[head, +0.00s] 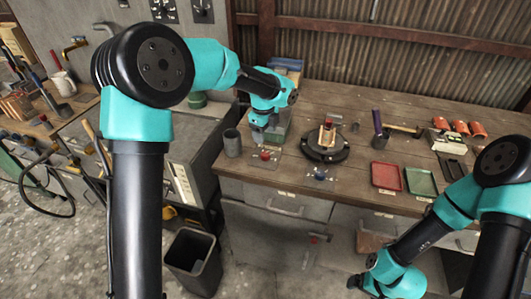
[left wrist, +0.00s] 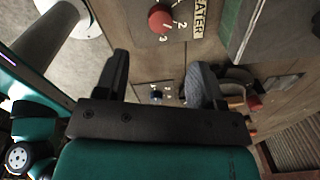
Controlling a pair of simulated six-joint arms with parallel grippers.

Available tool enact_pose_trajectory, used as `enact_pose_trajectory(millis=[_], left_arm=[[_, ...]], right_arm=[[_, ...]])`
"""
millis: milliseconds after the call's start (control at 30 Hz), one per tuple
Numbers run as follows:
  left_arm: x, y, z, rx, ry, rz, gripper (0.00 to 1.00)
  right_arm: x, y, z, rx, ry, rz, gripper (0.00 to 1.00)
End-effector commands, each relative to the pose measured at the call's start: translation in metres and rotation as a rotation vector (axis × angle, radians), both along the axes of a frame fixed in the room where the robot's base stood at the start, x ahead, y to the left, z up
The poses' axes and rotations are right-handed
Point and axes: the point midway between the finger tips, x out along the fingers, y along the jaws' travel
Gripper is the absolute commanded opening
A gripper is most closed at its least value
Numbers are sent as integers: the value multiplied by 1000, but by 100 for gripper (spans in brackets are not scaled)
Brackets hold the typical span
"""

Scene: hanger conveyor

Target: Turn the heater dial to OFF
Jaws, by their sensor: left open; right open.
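The heater dial is a red round knob (head: 265,155) on a small plate near the front left of the workbench. In the left wrist view the red knob (left wrist: 161,18) sits at the top, beside the marks 1, 2, 3 and a partly cut-off HEATER label (left wrist: 205,18). I cannot tell which mark it points to. My left gripper (head: 259,122) is just behind and above the dial, apart from it. Its two fingers (left wrist: 158,70) are spread and empty. My right gripper (head: 356,283) hangs low in front of the bench, far from the dial; its fingers are small and dark.
A second, blue knob (head: 319,175) is right of the dial, near the bench's front edge. A grey cup (head: 232,143) stands left of the dial. A black round fixture (head: 324,151) is to the right, then red (head: 385,176) and green (head: 421,181) trays.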

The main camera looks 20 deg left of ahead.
Motion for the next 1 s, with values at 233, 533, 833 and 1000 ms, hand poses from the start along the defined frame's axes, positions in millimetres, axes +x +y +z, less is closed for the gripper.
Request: enact_pose_trajectory(millis=[233, 533, 833, 1000], left_arm=[[1, -1, -44, 0, 4, -1, 63], [4, -2, -87, 1, 2, -1, 63], [5, -2, -98, 0, 0, 0, 63], [5, -2, -97, 0, 0, 0, 60]], right_arm=[[0, 0, 0, 0, 0, 0, 89], [0, 0, 0, 0, 0, 0, 89], [0, 0, 0, 0, 0, 0, 89], [0, 0, 0, 0, 0, 0, 89]])
